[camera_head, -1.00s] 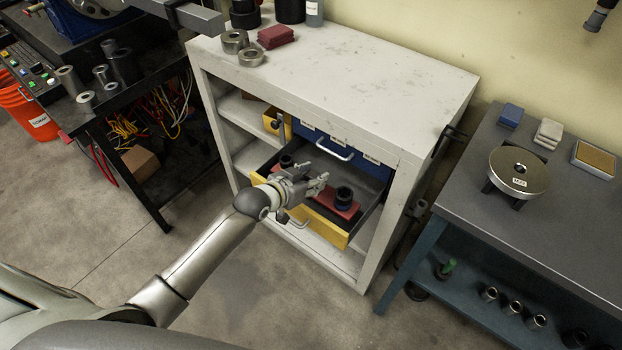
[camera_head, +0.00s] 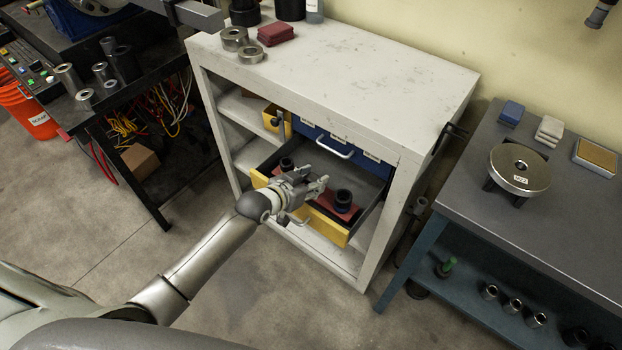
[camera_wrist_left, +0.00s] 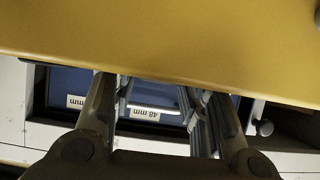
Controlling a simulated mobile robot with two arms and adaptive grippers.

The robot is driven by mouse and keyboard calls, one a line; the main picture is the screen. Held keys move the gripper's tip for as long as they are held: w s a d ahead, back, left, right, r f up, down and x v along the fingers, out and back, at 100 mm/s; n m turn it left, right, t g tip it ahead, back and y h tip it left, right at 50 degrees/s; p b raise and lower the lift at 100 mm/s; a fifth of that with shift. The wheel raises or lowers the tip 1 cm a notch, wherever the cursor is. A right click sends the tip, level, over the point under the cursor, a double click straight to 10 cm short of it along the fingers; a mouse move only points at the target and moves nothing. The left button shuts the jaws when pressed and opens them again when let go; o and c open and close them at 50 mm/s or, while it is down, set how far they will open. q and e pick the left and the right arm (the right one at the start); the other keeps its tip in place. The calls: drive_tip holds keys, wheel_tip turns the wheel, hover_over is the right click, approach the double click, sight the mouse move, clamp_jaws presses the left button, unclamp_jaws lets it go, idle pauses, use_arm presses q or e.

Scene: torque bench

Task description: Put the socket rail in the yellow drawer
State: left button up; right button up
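The yellow drawer (camera_head: 326,230) is pulled out of the grey cabinet. The socket rail, a red strip (camera_head: 334,211) with dark sockets on it, lies inside the drawer, partly hidden behind my gripper. My left gripper (camera_head: 322,182) is above the drawer and rail, with its fingers apart. In the left wrist view the fingers (camera_wrist_left: 155,100) are spread with no object seen between them, and a yellow surface (camera_wrist_left: 160,38) fills the top. I cannot tell whether the gripper touches the rail. My right gripper is out of view.
Blue drawers (camera_head: 326,142) with labels and a handle sit shut behind the open drawer. The cabinet top (camera_head: 350,75) holds metal rings and red blocks at the left. A bench (camera_head: 560,220) stands at the right. The floor in front is clear.

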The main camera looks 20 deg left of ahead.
use_arm(q)
drive_tip(key=o, duration=0.4)
drive_tip(key=shift+r, duration=0.1)
drive_tip(key=shift+r+p, duration=0.3)
drive_tip(key=shift+r, duration=0.25)
drive_tip(key=v, duration=1.2)
drive_tip(key=shift+s, duration=0.1)
